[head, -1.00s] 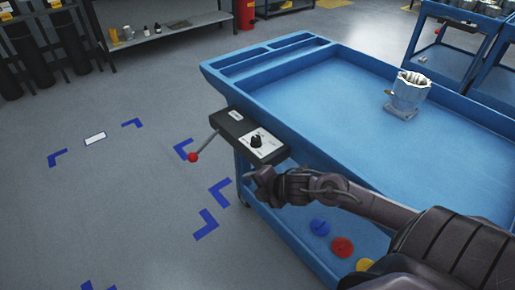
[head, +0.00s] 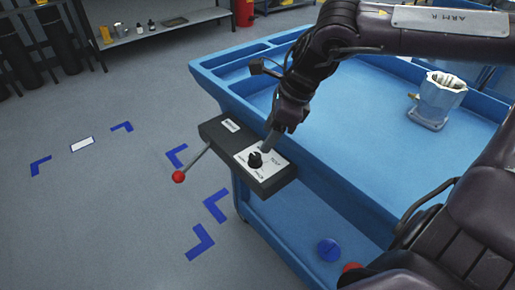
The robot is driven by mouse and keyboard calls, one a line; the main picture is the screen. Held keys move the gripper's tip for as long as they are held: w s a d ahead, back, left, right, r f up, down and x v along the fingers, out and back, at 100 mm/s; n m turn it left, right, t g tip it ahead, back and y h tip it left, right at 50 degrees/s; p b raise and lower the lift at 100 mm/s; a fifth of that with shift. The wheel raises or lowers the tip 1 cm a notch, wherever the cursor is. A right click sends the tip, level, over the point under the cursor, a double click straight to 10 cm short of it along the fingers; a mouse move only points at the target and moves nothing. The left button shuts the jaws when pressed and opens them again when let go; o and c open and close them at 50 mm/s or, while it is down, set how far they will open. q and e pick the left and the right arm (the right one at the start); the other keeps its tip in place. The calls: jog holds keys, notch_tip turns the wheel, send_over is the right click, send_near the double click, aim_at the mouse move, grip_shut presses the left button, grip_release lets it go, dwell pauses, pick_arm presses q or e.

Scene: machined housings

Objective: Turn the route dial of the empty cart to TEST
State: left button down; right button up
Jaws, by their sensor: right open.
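The blue cart (head: 345,195) has a dark control box on its near left corner. The black route dial (head: 255,159) sits on the box's white label plate (head: 270,170), where TEST is printed to the right of the dial. I cannot tell which mark the dial points to. My right gripper (head: 269,139) reaches down from above, fingers just above and beside the dial. It is open with nothing in it; whether a finger touches the dial is unclear. My left gripper is not in view.
A lever with a red ball (head: 178,177) sticks out left of the box. A metallic housing (head: 437,97) stands on the cart's top. A blue disc (head: 329,250) and a partly hidden red one lie on the lower shelf. The floor at left is clear, with blue corner marks.

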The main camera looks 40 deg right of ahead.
aim_at(256, 155)
jog(key=shift+a+f, duration=0.2)
jog(key=shift+f, duration=0.3)
jog(key=b+x, duration=0.1)
jog(key=x, duration=0.5)
jog(key=shift+w+a+f, duration=0.1)
jog(key=shift+w+f, duration=0.05)
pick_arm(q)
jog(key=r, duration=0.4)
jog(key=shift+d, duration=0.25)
pick_arm(e)
jog(key=c, duration=1)
jog(key=shift+o, duration=0.2)
